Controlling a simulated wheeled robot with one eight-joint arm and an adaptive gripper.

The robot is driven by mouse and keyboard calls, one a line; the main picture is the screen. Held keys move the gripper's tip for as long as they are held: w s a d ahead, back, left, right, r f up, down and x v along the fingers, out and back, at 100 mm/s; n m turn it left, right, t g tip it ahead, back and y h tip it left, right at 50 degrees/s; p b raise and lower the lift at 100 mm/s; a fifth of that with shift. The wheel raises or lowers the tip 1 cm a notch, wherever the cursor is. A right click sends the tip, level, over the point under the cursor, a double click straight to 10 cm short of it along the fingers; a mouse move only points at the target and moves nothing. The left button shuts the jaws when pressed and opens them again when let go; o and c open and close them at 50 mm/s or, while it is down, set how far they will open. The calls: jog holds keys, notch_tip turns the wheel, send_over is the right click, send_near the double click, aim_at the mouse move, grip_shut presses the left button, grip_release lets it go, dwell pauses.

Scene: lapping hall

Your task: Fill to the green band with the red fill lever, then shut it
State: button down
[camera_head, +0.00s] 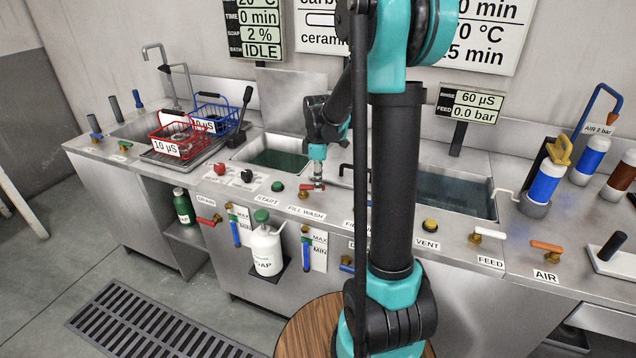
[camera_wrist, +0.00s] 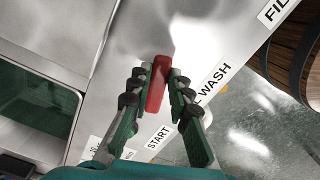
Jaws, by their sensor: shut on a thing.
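My gripper (camera_head: 317,178) reaches down over the bench front at the FILL-WASH label (camera_head: 306,213). Its fingers are shut on the red fill lever (camera_wrist: 157,85), which lies between the fingertips in the wrist view. The lever's brass valve (camera_head: 304,194) shows beside the gripper in the head view. The wash tank (camera_head: 248,150) behind holds dark green liquid. Two sight gauges with MAX and MIN marks hang on the front panel, a left one (camera_head: 235,228) and a right one (camera_head: 306,250). Both show blue and a small green part; exact levels are too small to tell.
A white soap bottle (camera_head: 266,250) stands between the gauges. Another red lever (camera_head: 207,221) sits by the DRAIN label. Red (camera_head: 180,138) and blue (camera_head: 213,115) baskets stand left. A second tank (camera_head: 452,190) lies right of my arm. A round wooden top (camera_head: 302,330) is below.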

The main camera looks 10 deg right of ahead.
jog(key=c, duration=1.4)
grip_release()
notch_tip(320, 180, up, 12)
